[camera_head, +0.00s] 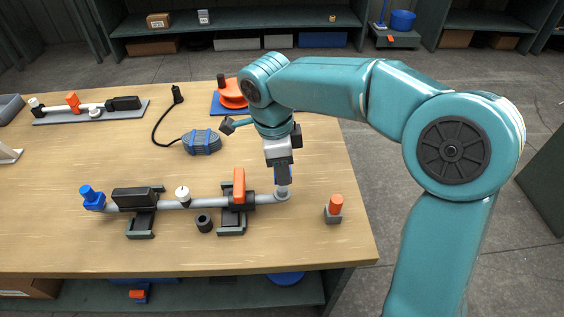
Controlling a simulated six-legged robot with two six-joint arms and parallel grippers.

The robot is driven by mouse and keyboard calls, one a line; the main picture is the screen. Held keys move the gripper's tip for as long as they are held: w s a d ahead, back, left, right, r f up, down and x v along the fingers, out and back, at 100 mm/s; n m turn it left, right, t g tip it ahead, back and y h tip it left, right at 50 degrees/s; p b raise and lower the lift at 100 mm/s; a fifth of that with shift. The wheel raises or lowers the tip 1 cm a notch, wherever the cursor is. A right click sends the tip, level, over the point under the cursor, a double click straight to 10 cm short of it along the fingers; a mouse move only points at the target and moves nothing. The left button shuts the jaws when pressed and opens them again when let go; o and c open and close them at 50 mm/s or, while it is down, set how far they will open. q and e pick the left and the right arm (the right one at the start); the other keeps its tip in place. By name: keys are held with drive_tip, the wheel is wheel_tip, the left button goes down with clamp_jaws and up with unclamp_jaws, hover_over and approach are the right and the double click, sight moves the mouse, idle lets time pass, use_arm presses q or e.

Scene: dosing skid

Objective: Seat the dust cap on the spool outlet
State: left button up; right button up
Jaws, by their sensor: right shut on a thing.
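The spool is a light grey pipe (172,203) lying left to right along the front of the wooden bench, held in two dark green-grey clamps. Its outlet (283,196) is the pale fitting at the right end. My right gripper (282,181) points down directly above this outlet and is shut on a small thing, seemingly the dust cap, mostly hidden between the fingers. I cannot tell whether the cap touches the outlet. A blue fitting (92,197) sits at the pipe's left end, and an orange lever (239,185) stands near the right clamp. My left gripper is not in view.
An orange-topped grey block (334,210) stands right of the outlet. A black ring (204,222) lies in front of the pipe. Behind are a blue-grey device (202,142) with a black cable and a second pipe assembly (90,110). The bench's right edge is near.

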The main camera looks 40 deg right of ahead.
sight(283, 188)
drive_tip(key=shift+f+b, duration=0.8)
drive_tip(key=shift+f, duration=0.6)
drive_tip(key=shift+f+b, duration=1)
drive_tip(key=shift+f, duration=0.4)
idle(0.4)
drive_tip(key=o, duration=1.1)
drive_tip(key=shift+w+r, duration=0.1)
wheel_tip(283, 188, up, 16)
drive_tip(key=a+p, duration=0.1)
drive_tip(key=p, duration=0.3)
drive_tip(key=shift+w+a+p, duration=0.35)
drive_tip(key=shift+w+p, duration=0.05)
drive_tip(key=shift+w, duration=0.05)
